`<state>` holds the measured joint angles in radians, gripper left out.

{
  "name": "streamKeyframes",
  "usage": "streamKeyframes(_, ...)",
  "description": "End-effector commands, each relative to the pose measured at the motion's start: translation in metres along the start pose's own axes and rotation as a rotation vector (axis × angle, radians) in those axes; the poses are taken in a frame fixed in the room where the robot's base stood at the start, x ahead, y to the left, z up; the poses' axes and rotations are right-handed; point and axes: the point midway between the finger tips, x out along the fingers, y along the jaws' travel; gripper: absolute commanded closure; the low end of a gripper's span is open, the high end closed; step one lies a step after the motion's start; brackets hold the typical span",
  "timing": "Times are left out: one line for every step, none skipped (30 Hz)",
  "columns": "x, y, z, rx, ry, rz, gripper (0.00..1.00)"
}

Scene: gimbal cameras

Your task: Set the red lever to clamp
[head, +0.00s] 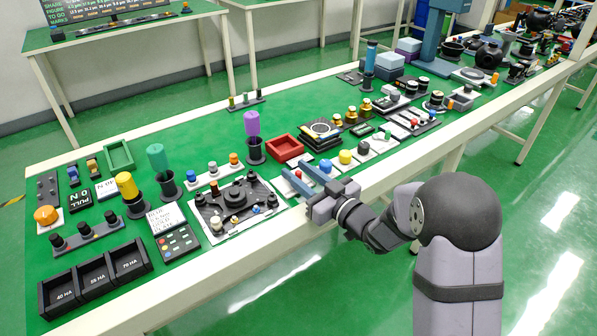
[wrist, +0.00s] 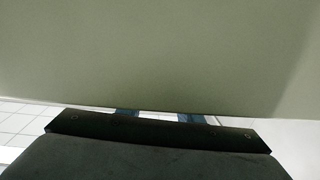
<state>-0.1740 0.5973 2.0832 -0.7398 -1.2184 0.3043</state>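My gripper (head: 296,169) is over the front edge of the green bench, left of the picture's middle, with two blue fingers apart. The fingers also show apart in the wrist view (wrist: 160,116), partly hidden behind the dark gripper body. A small red part (head: 298,174) shows at the fingers on a pale plate; I cannot tell whether it is the red lever or whether a finger touches it. Another small red part (head: 414,122) is on a panel farther right. No clamp marking is readable.
A black-and-white fixture (head: 238,203) with knobs lies left of the gripper. A red tray (head: 284,148) is behind it. A yellow knob (head: 345,157) stands close on the right. A plain grey-green surface (wrist: 160,55) fills most of the wrist view.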

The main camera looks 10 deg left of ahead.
Motion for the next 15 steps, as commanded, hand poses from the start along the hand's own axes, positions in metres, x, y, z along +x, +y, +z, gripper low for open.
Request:
streamKeyframes(0.0025, -0.0001, -0.0001, 0.000, 0.000, 0.000, 0.68)
streamKeyframes(0.0034, 0.0000, -0.0001, 0.000, 0.000, 0.000, 0.68)
streamKeyframes(0.0041, 0.0000, -0.0001, 0.000, 0.000, 0.000, 0.68)
streamKeyframes(0.0044, 0.0001, -0.0001, 0.000, 0.000, 0.000, 0.68)
streamKeyframes(0.0046, 0.0001, -0.0002, 0.001, 0.000, 0.000, 0.68)
streamKeyframes(0.0047, 0.0001, -0.0002, 0.001, 0.000, 0.000, 0.68)
streamKeyframes(0.0047, 0.0001, -0.0002, 0.001, 0.000, 0.000, 0.68)
streamKeyframes(0.0046, 0.0001, -0.0002, 0.001, 0.000, 0.000, 0.68)
streamKeyframes(0.0046, 0.0001, -0.0002, 0.001, 0.000, 0.000, 0.68)
streamKeyframes(0.0045, 0.0001, -0.0002, 0.001, 0.000, 0.000, 0.68)
streamKeyframes(0.0045, 0.0000, -0.0002, 0.001, 0.000, 0.000, 0.70)
streamKeyframes(0.0045, 0.0000, -0.0002, 0.000, 0.000, 0.000, 0.79)
streamKeyframes(0.0045, 0.0000, -0.0002, 0.000, 0.000, 0.000, 0.87)
streamKeyframes(0.0044, 0.0000, -0.0002, 0.000, 0.000, 0.000, 0.94)
streamKeyframes(0.0044, 0.0000, -0.0003, 0.000, 0.001, 0.000, 1.00)
